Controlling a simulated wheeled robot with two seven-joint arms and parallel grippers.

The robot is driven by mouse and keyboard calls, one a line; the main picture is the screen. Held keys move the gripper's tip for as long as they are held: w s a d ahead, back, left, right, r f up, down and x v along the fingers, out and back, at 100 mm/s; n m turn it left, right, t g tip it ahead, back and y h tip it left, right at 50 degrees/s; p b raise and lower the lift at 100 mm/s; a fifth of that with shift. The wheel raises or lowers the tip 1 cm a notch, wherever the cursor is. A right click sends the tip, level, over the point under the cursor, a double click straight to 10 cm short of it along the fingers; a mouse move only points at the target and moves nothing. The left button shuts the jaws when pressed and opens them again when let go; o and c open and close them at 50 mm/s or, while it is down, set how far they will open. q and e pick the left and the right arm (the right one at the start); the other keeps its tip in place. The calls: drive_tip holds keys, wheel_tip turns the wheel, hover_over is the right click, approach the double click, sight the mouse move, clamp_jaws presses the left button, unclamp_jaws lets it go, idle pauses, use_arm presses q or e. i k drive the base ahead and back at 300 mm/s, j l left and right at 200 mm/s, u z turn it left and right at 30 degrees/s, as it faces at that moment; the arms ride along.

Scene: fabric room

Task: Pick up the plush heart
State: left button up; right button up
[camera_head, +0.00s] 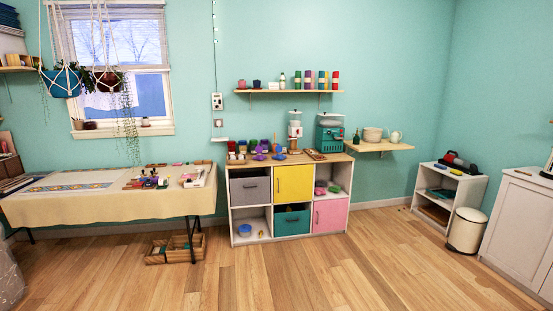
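I cannot make out a plush heart for certain in the head view. Small coloured items stand on top of the cube cabinet (290,234), among them a purple item (260,157), too small to tell its shape. Pink and green items (321,188) sit in the cabinet's upper right cubby, also too small to identify. Neither of my grippers shows in this view.
A cloth-covered table (100,206) with craft items stands at the left, a wooden crate (175,249) on the floor by it. A low white shelf (474,193), a bin (466,231) and a white cabinet (520,225) stand at the right. The middle wooden floor is clear.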

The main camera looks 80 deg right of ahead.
sight(260, 157)
drive_tip(key=z, duration=2.7)
